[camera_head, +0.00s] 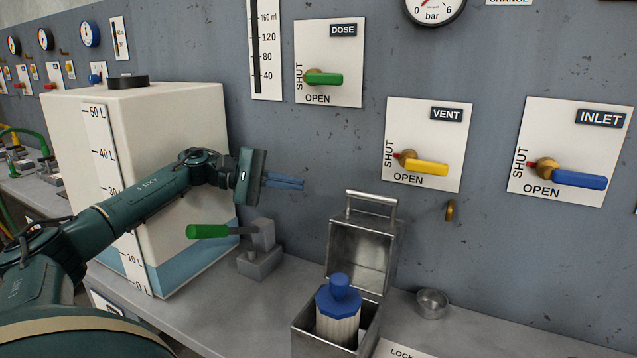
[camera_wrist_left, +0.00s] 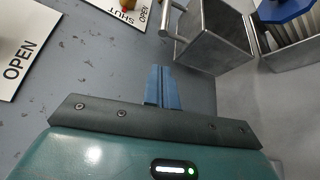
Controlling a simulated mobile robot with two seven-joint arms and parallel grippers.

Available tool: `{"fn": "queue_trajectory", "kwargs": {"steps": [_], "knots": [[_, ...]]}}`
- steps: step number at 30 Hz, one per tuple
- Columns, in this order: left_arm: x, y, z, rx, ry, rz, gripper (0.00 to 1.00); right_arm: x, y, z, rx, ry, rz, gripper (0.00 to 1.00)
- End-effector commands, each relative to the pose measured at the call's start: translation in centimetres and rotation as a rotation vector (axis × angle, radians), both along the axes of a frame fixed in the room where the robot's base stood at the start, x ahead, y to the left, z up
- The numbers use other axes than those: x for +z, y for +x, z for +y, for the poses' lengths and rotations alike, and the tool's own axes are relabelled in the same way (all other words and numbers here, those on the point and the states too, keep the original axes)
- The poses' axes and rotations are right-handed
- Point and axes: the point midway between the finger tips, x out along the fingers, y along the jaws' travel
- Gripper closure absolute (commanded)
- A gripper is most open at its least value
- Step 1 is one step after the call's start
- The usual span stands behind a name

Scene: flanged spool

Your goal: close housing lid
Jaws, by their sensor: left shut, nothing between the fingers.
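The metal housing (camera_head: 296,343) stands on the bench with its lid (camera_head: 361,256) swung up and open toward the wall. The lid carries a bar handle (camera_head: 371,197) on its top edge. A white ribbed cartridge with a blue cap (camera_head: 339,298) stands upright inside the housing. My left gripper (camera_head: 301,183) is shut and empty, in front of the wall, left of the lid and a little above its handle. In the left wrist view, its blue fingers (camera_wrist_left: 162,88) are together, with the lid (camera_wrist_left: 217,36) and handle (camera_wrist_left: 167,18) just beyond and to the right. My right gripper is not in view.
A large white tank (camera_head: 185,130) stands at the left. A green-handled lever (camera_head: 208,231) on a grey block sits between tank and housing. A small metal cup (camera_head: 432,303) is right of the housing. The DOSE (camera_head: 322,78), VENT (camera_head: 427,168) and INLET (camera_head: 578,179) valve handles stick out from the wall.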

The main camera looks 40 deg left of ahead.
Motion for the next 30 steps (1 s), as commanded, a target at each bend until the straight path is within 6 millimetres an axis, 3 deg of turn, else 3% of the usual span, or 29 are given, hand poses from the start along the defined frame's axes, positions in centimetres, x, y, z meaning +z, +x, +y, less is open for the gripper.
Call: {"fn": "queue_trajectory", "kwargs": {"steps": [15,30], "knots": [[-1.2,5.5,-6.1,-0.003,-0.001,-0.002,1.00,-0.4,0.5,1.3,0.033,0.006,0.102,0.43],[-1.7,6.3,-7.0,0.000,0.001,0.000,1.00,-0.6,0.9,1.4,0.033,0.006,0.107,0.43]]}}
